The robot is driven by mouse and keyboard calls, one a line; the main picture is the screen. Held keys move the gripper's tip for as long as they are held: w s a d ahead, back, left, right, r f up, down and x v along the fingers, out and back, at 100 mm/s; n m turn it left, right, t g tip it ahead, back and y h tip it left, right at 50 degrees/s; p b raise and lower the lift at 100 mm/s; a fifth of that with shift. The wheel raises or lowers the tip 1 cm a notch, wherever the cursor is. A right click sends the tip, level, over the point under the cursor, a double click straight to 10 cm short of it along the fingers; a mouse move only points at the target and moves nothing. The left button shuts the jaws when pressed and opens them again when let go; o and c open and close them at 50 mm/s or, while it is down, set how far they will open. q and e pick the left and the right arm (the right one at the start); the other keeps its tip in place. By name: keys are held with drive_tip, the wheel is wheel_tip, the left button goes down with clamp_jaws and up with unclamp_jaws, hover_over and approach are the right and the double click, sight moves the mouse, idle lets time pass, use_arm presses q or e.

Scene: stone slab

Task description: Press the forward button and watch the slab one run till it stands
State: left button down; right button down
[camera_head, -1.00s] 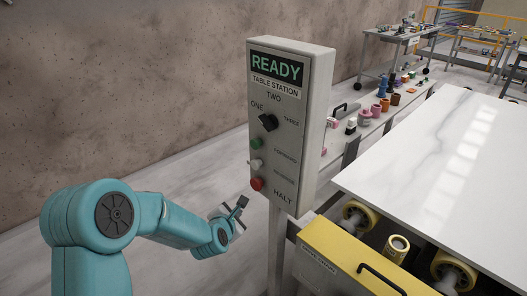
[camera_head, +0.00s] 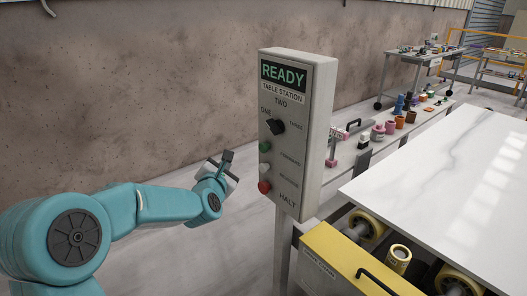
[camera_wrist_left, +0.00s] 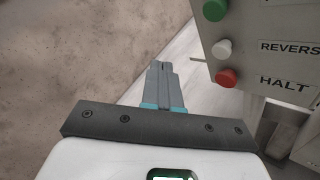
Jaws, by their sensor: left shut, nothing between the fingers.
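The control box (camera_head: 311,150) stands on a post, its screen (camera_head: 284,73) reading READY, with TABLE STATION below. A black selector knob (camera_head: 277,127) sits between the marks ONE, TWO and THREE. Below it are a green button (camera_head: 265,146), a white button (camera_head: 265,170) and a red button (camera_head: 264,187); HALT is printed beside the red one. The white slab (camera_head: 430,180) lies on yellow rollers at the right. My left gripper (camera_head: 225,160) is shut and empty, left of the box and apart from it. In the left wrist view its fingers (camera_wrist_left: 163,82) point up, left of the buttons (camera_wrist_left: 222,49).
A yellow panel (camera_head: 345,262) with a black handle is at the front of the roller table. A bench (camera_head: 385,138) with small items runs behind the slab. A brown wall (camera_head: 130,100) stands behind; the floor at left is clear.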

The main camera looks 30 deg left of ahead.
sight(264, 147)
use_arm(q)
drive_tip(key=w+d+p, duration=0.3)
drive_tip(key=w+p, duration=0.2)
drive_tip(key=w, duration=0.3)
drive_tip(key=shift+w+d, duration=0.15)
drive_tip(key=shift+d, duration=0.05)
drive_tip(key=shift+f, duration=0.1)
idle(0.4)
idle(1.7)
drive_tip(key=shift+w+d+b, duration=0.15)
drive_tip(key=shift+w+b, duration=0.15)
drive_tip(key=shift+w, duration=0.15)
